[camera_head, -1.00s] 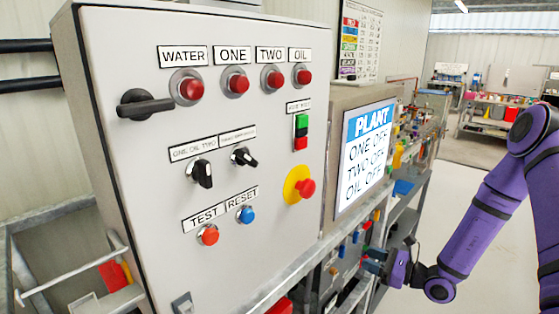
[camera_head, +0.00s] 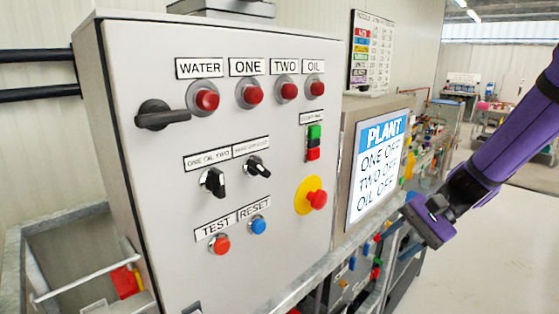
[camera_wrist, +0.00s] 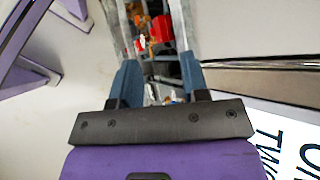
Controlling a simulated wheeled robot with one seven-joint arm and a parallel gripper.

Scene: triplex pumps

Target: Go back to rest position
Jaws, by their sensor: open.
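Part of the PLANT screen (camera_wrist: 290,145) shows at the lower right there.
A bench with blurred coloured parts (camera_head: 425,145) stands behind the screen. The pale floor (camera_head: 480,265) at the right is clear. A metal rail (camera_head: 75,275) runs at the lower left.

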